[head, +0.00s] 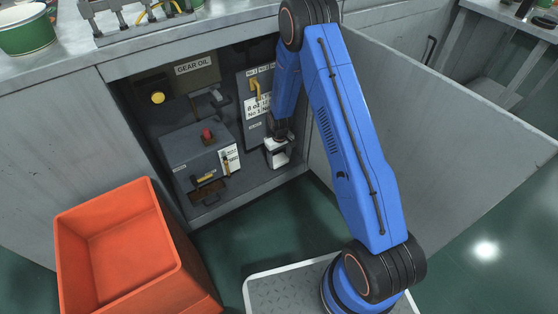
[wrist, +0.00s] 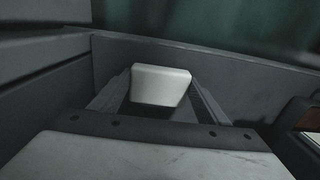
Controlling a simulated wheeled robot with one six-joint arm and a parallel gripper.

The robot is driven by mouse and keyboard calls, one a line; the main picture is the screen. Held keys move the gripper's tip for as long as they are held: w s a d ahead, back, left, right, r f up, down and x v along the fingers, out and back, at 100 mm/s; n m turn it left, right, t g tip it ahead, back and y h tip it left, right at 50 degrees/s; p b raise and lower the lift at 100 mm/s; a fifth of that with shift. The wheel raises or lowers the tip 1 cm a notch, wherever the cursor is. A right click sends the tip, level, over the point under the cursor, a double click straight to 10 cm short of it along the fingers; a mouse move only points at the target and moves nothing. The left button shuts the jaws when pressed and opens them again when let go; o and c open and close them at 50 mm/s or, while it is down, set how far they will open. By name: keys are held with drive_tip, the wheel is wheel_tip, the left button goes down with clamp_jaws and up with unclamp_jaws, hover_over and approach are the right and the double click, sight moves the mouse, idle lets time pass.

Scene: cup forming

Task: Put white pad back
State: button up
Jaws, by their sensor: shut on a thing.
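The white pad (wrist: 161,85) shows in the wrist view as a small pale block with rounded corners. It sits between the two dark fingers of my gripper (wrist: 158,98), which is shut on it. In the head view my gripper (head: 279,152) reaches down inside the open cabinet (head: 250,198), at its right side, close to the cabinet floor. The pad cannot be told apart from the white gripper body there. Whether the pad touches a surface below is hidden.
A grey box with a red button (head: 207,134) stands left of my gripper. A panel with a yellow handle (head: 256,88) is behind it. The open cabinet door (head: 440,130) is on the right. An orange crate (head: 130,240) stands on the floor at left front.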

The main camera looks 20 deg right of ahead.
drive_tip(key=shift+w+f, duration=0.2)
drive_tip(key=shift+f, duration=0.25)
drive_tip(key=shift+f, duration=0.1)
drive_tip(key=o, duration=1.4)
